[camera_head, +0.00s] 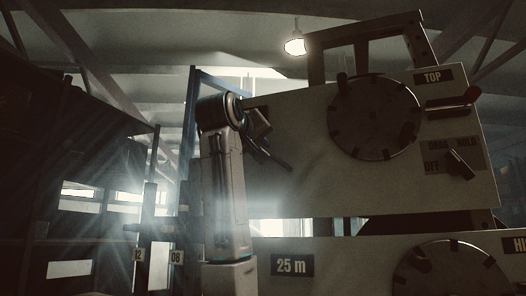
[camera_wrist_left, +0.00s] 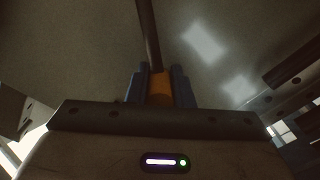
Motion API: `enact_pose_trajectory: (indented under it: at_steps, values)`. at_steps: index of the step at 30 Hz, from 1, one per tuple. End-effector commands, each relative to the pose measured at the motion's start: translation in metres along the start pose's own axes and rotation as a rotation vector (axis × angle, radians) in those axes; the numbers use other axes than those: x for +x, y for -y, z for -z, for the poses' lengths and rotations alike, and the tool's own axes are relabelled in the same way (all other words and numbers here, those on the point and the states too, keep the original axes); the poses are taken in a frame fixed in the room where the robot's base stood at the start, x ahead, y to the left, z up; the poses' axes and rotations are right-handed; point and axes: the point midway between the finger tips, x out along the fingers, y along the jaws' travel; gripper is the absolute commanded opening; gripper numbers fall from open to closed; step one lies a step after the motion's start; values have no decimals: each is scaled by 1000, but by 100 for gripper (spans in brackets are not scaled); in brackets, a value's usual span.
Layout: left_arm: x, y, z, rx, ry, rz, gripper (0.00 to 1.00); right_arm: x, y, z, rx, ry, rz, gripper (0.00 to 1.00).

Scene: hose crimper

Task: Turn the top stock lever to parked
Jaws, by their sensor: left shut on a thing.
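The upper pale panel with the TOP label (camera_head: 432,77) fills the right of the head view. My left gripper (camera_head: 262,135) is at this panel's left edge, small and dark there. In the left wrist view my left gripper (camera_wrist_left: 160,88) has its two blue fingers shut on an orange grip (camera_wrist_left: 160,92). A dark rod (camera_wrist_left: 148,35) runs up from the grip across a pale surface. A dark rod (camera_head: 277,158) also slants down right by the gripper in the head view. I cannot read a parked mark. My right gripper is not in view.
A lower panel has a 25 m label (camera_head: 292,265). Dark shelving (camera_head: 75,150) stands left. Glare washes out the middle.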

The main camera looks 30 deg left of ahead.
Motion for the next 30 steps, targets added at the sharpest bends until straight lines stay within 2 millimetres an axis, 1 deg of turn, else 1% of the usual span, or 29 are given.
enact_pose_trajectory:
  at_steps: [1,3,9,26,27,29,30]
  values:
    - [0,5,-4,-29,-1,0,0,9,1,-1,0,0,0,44]
    - [0,8,-5,-68,0,0,0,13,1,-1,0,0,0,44]
    - [0,14,-6,-62,1,1,0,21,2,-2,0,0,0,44]
    - [1,16,-7,-59,3,2,0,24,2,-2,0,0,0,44]
    - [1,16,-7,-59,3,2,27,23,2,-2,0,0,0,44]
    - [1,16,-7,-59,3,2,38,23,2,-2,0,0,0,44]
    - [0,16,-7,-59,2,2,42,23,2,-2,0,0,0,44]
